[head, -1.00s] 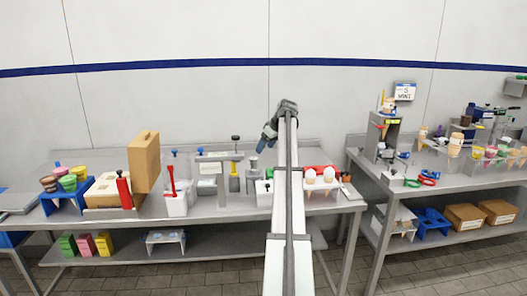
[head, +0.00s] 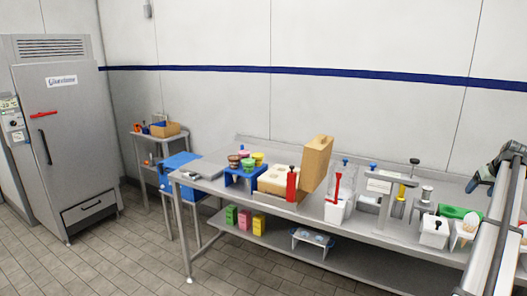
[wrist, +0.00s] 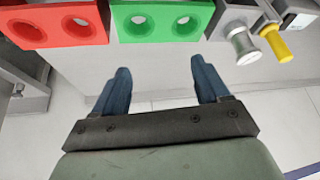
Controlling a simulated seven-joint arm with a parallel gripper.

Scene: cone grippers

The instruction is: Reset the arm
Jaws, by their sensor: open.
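My arm (head: 500,235) rises along the right edge of the head view. My gripper (wrist: 160,82) is open and empty in the wrist view, its two blue fingers spread apart with nothing between them. In the head view the gripper (head: 480,180) is at the right, above the right part of the steel table (head: 300,222), partly cut by the frame. In the wrist view a red holder (wrist: 58,28) and a green holder (wrist: 160,22), each with round holes, lie beyond the fingertips. The green holder also shows in the head view (head: 458,212).
A tan box (head: 316,160), a blue stand with cups (head: 240,178) and a red-handled tool (head: 291,186) stand on the table. A tall steel fridge (head: 70,140) is at the far left. A yellow-handled tool (wrist: 275,42) is at the wrist view's upper right. Tiled floor is open in front.

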